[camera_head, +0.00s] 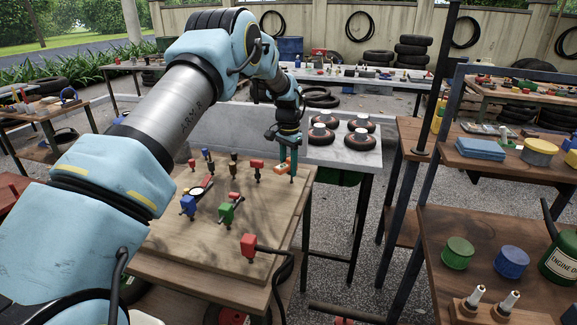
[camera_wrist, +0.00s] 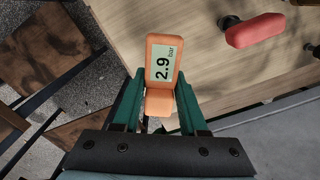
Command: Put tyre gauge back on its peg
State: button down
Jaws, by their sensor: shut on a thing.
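The tyre gauge (camera_wrist: 163,62) is orange with a pale display reading 2.9 bar. In the wrist view it sits between the green fingers of my gripper (camera_wrist: 160,95), which is shut on it. In the head view my gripper (camera_head: 293,168) is over the far right corner of the wooden board, with the orange gauge (camera_head: 281,168) beside its fingers. I cannot tell whether the gauge touches the board. I cannot make out an empty peg for it.
The wooden board (camera_head: 220,248) carries several tools: a near red-headed one (camera_head: 248,245), a green one (camera_head: 226,213), a blue one (camera_head: 188,206) and a far red one (camera_head: 257,163). Tyres (camera_head: 361,137) lie on the grey table behind. A shelf (camera_head: 432,215) stands right.

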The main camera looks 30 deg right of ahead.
aim_at(288, 163)
jog(key=shift+f+b, duration=0.4)
jog(key=shift+f, duration=0.45)
jog(key=shift+c, duration=1.8)
grip_release()
jog(key=shift+r, duration=0.1)
notch_tip(288, 163, up, 11)
jog(key=b, duration=0.2)
jog(key=shift+b, duration=0.35)
jog(key=s+a+r+n, duration=0.2)
jog(key=a+n, duration=0.5)
jog(key=a, duration=1.9)
jog(key=s+a+f+n+t, duration=0.1)
jog(key=s+a+n, duration=0.5)
jog(key=s+a, duration=1.1)
jog(key=shift+s+a+f+t, duration=0.25)
jog(key=shift+a+f+t, duration=0.05)
jog(key=shift+a+f, duration=0.45)
